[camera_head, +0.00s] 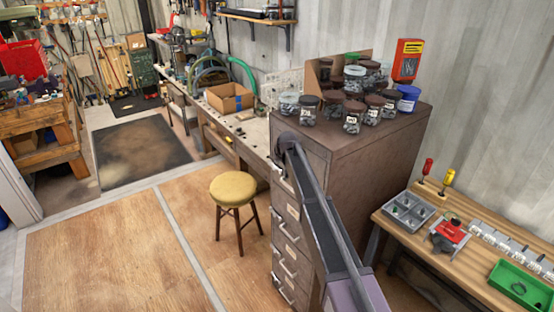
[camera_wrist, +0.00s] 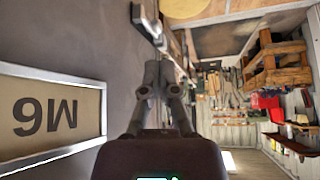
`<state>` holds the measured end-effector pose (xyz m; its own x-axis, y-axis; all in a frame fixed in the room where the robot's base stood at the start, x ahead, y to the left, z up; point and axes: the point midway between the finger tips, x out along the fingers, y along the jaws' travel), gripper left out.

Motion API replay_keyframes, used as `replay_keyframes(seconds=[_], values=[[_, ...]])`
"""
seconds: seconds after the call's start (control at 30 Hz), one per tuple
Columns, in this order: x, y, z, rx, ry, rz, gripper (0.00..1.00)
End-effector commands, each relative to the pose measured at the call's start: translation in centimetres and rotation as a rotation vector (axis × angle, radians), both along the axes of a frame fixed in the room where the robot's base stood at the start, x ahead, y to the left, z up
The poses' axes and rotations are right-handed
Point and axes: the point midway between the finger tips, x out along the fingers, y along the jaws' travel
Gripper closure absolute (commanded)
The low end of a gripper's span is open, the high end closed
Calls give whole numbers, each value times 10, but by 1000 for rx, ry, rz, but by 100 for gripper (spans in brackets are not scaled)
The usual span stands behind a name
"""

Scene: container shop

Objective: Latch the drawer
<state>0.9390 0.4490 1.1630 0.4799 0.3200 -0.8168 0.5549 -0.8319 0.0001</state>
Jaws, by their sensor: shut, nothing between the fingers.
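The brown metal drawer cabinet (camera_head: 360,165) stands right of the workbench. Its drawer fronts (camera_head: 290,228) with bar handles face left, and those I can see look flush. My arm crosses in front of the upper drawers and hides part of them; the fingertips are not clear in the head view. In the wrist view a grey drawer front fills the left side, with a framed label "M6" (camera_wrist: 45,115) upside down. My gripper (camera_wrist: 158,70) is shut and empty close to this front. A metal handle (camera_wrist: 148,22) is just beyond the fingertips. I cannot make out a latch.
Several jars (camera_head: 355,100) stand on the cabinet top. A yellow-topped stool (camera_head: 233,187) stands left of the cabinet, near the workbench (camera_head: 255,135). A wooden table (camera_head: 465,262) with trays is on the right. The wooden floor (camera_head: 110,255) at left is clear.

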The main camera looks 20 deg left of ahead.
Motion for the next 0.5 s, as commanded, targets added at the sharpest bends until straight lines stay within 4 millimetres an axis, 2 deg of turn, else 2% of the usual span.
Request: replay_keyframes(seconds=[0.03, 0.2, 0.5], values=[[-4, -3, 9, 0, 0, 0, 100], [-12, -8, 23, 0, 0, 0, 100], [-22, -14, 38, 0, 0, -1, 100]])
